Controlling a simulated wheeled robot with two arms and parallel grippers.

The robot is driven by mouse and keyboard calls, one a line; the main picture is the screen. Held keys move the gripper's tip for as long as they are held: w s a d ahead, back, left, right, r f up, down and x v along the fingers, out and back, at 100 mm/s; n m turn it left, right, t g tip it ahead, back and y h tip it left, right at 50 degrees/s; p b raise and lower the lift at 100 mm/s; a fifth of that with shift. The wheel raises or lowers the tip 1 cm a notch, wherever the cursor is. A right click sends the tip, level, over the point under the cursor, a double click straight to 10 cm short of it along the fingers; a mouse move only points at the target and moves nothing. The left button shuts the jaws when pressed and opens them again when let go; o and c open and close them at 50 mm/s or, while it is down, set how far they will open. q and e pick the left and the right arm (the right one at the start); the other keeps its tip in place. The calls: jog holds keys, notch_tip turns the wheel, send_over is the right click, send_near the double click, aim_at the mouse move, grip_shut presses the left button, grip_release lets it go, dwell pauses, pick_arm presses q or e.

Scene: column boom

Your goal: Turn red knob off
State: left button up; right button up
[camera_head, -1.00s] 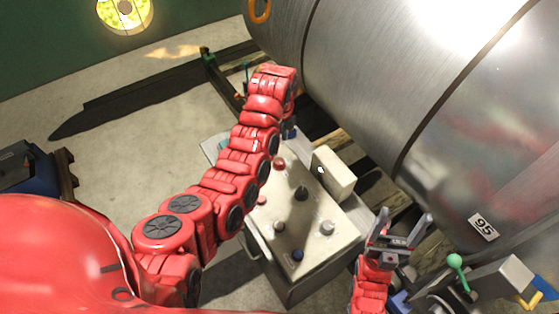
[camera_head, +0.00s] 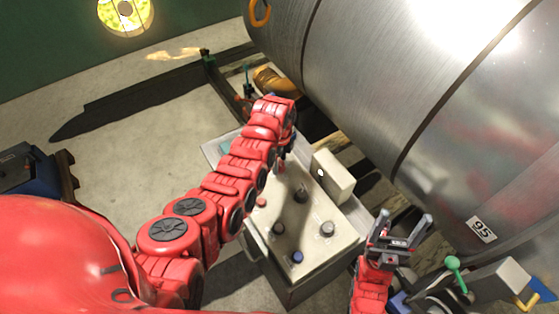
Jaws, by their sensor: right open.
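The control box (camera_head: 322,247) has a pale sloped top with several knobs. A red knob (camera_head: 280,167) shows in part near the top's far end, and a smaller red piece (camera_head: 261,203) shows beside my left arm. My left gripper (camera_head: 285,149) is at the end of the red arm, over the far end of the panel, right by the red knob. Its fingers are mostly hidden by the wrist, so I cannot tell whether they touch the knob. My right gripper (camera_head: 402,232) is open and empty, right of the box.
A black knob (camera_head: 301,195), grey knobs (camera_head: 327,229) and a blue knob (camera_head: 298,257) stand on the panel. A white block (camera_head: 333,175) sits at its right edge. A large metal tank (camera_head: 440,110) fills the upper right. A green-tipped lever (camera_head: 456,264) is at lower right.

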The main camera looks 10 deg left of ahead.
pick_arm(q)
grip_shut()
